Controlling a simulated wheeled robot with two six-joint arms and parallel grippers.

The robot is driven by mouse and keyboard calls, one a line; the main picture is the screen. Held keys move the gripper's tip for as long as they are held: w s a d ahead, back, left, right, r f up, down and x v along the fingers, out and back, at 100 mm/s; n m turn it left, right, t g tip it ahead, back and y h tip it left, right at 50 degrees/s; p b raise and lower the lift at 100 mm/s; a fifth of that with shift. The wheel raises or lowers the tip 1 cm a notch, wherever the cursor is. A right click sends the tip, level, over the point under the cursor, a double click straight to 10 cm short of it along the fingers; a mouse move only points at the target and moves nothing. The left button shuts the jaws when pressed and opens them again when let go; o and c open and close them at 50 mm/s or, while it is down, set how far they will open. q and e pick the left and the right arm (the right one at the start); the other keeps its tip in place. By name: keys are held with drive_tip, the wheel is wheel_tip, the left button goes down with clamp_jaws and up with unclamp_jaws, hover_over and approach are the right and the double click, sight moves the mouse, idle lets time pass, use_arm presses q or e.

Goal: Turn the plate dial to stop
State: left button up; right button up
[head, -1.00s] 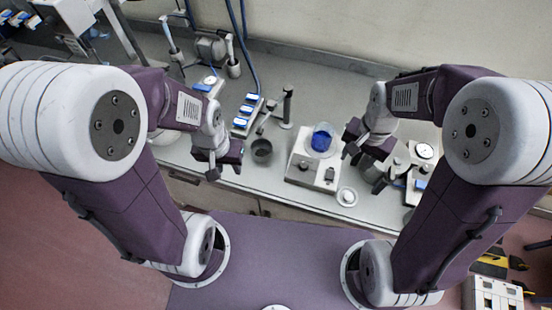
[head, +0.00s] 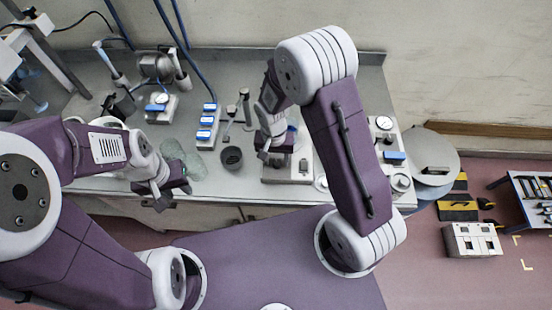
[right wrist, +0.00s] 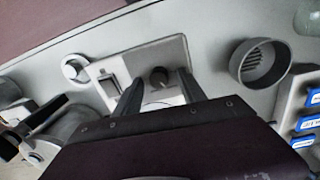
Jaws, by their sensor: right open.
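The hot plate (head: 290,179) is a pale box on the bench. In the right wrist view its front (right wrist: 172,52) shows a round dark dial (right wrist: 159,77) and a rocker switch (right wrist: 109,88). My right gripper (right wrist: 160,80) is open, with its two fingers on either side of the dial; I cannot tell whether they touch it. In the head view my right gripper (head: 274,156) is over the plate's left front and hides the dial. My left gripper (head: 172,190) hangs by the bench's front edge, away from the plate; its jaws are unclear.
A dark cup (head: 232,157) stands left of the plate, and a small white round dish (head: 321,183) on its right. Blue-labelled blocks (head: 206,130) stand further left. An instrument with a round gauge (head: 384,123) is at the right. The beaker is mostly hidden behind my right arm.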

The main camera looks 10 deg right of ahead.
drive_tip(key=shift+d+f, duration=0.2)
drive_tip(key=shift+f, duration=0.1)
drive_tip(key=shift+a, duration=0.15)
drive_tip(key=shift+c, duration=0.9)
clamp_jaws()
drive_tip(key=shift+r+n, duration=0.1)
drive_tip(key=shift+n, duration=0.4)
drive_tip(key=n+p, duration=0.1)
drive_tip(key=n, duration=0.3)
drive_tip(key=shift+r+n, duration=0.1)
drive_tip(key=shift+n, duration=0.3)
drive_tip(key=n+p, duration=0.2)
drive_tip(key=n, duration=0.3)
drive_tip(key=shift+n+t, duration=0.3)
drive_tip(key=shift+n, duration=0.4)
